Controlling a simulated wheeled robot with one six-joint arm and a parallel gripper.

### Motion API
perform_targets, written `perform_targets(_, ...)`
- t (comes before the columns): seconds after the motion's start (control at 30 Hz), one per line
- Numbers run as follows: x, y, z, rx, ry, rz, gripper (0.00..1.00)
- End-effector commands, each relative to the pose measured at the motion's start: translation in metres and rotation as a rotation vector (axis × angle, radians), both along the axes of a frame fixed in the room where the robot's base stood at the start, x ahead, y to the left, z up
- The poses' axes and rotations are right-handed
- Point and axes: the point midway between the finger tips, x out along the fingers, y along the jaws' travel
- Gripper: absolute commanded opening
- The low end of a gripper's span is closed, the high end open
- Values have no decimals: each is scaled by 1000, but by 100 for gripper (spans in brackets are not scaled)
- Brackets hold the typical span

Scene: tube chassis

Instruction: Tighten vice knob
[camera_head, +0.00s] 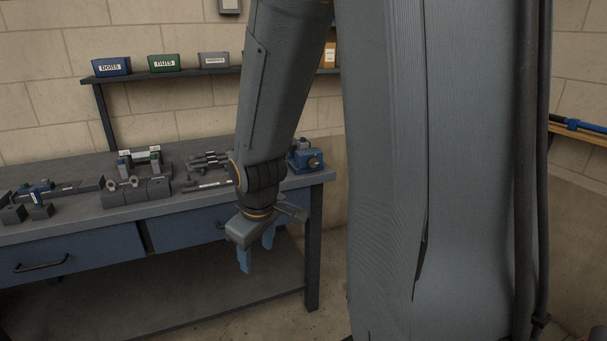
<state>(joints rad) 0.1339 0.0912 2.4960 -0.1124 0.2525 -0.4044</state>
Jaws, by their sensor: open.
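A small blue vice (302,160) stands on the right end of the workbench, partly hidden behind my arm's wrist. A round blue knob (314,162) shows on its right front face. How tight the knob is cannot be told. My gripper (257,262) hangs in front of the bench, below the level of its top, with its blue fingers pointing down. It is open and empty. It is apart from the vice, lower and to the left of it in the picture.
The workbench (75,219) has blue drawers and a lower shelf. Several grey metal parts (150,189) and tools lie on its top. A wall shelf (185,75) holds labelled bins, including a blue one (112,66) and a green one (164,63). My column blocks the right middle.

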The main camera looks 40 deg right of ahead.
Motion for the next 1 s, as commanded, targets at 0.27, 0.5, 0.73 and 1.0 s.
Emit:
perform_targets(0.27,129,-128,-28,-465,-288,588,51)
perform_targets(0.5,191,-235,-22,-1046,-362,1041,51)
perform_targets(0.73,207,-320,-11,-1656,-240,1362,51)
perform_targets(1.0,197,-364,1,-2089,-36,1512,51)
